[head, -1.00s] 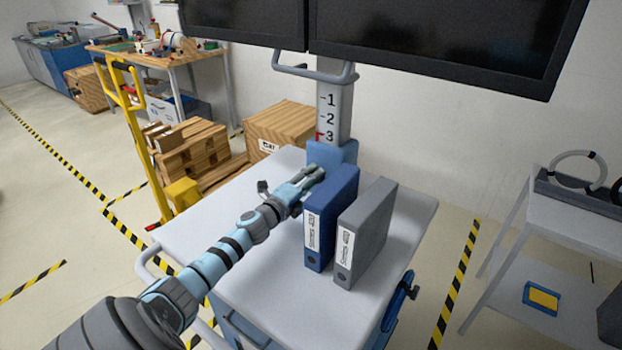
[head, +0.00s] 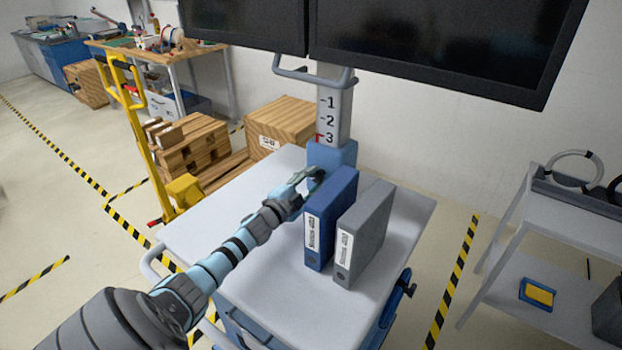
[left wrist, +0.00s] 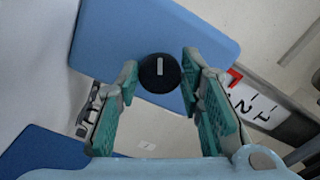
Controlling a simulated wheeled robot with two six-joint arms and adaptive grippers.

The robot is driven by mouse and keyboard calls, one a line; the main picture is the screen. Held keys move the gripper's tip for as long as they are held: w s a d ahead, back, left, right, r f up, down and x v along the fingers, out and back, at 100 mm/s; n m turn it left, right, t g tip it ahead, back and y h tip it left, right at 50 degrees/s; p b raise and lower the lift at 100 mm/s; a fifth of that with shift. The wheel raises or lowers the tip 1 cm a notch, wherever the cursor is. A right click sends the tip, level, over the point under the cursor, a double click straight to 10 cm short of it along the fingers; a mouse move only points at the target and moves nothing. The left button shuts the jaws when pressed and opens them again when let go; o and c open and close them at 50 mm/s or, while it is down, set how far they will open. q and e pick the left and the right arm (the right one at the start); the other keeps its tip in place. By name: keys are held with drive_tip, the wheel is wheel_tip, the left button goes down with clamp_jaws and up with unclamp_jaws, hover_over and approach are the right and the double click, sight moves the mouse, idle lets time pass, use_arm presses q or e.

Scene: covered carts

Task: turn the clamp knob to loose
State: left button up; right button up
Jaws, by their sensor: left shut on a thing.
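The clamp knob (left wrist: 153,82) is round and black with a pale line across its face, on the blue clamp block (left wrist: 205,45) at the foot of the post. In the left wrist view it sits between the tips of my left gripper (left wrist: 160,70), which is shut on it. My right gripper is not in view.
A blue binder (head: 329,222) and a grey binder (head: 362,235) stand upright on the cart top (head: 260,270), close right of my left gripper. The grey post (head: 333,105) carries a scale, with a red mark by 3. Dark screens (head: 440,35) hang above.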

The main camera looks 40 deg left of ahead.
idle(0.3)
use_arm(q)
drive_tip(key=o, duration=1.1)
drive_tip(key=shift+o, duration=0.2)
